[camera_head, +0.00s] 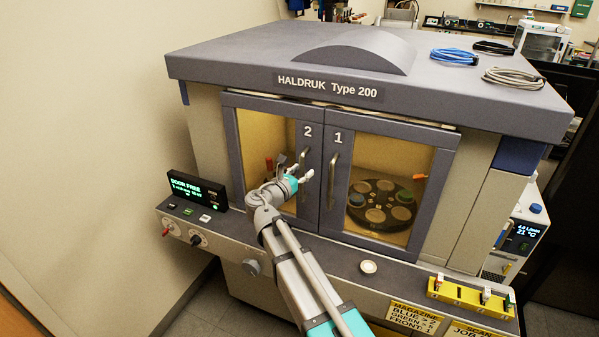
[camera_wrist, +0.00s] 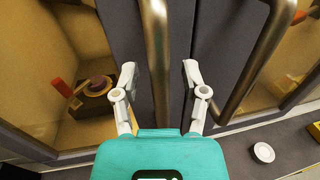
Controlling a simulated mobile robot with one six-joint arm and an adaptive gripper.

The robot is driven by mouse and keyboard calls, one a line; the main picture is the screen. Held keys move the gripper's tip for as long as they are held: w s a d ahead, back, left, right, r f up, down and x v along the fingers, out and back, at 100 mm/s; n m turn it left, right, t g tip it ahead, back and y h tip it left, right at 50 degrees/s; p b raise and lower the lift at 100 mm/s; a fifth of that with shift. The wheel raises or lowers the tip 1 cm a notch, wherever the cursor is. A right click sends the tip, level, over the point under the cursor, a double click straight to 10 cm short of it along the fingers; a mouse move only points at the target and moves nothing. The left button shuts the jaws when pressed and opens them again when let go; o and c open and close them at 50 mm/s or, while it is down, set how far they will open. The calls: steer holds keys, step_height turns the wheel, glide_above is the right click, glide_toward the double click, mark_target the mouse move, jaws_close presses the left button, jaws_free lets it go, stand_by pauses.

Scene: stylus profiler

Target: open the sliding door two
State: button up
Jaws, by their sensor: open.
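Sliding door two (camera_head: 310,182) is the left door of the grey cabinet, a framed glass panel marked "2". It sits closed against door one (camera_head: 338,200), marked "1". Door two's upright metal handle (camera_wrist: 157,50) is near its right edge. My gripper (camera_head: 300,170) is at this handle and partly hides it in the head view. In the wrist view my gripper (camera_wrist: 159,72) is open, with one white finger on each side of the handle and visible gaps between. Door one's handle (camera_wrist: 258,60) is to the right, outside the fingers.
A display (camera_head: 197,189) left of the doors reads "DOOR FREE". A ledge (camera_head: 335,255) with a round white button (camera_head: 368,267) runs below the doors. A yellow rack (camera_head: 470,297) stands at its right. Behind the glass is a round carousel (camera_head: 376,216).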

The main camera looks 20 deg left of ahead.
jaws_close()
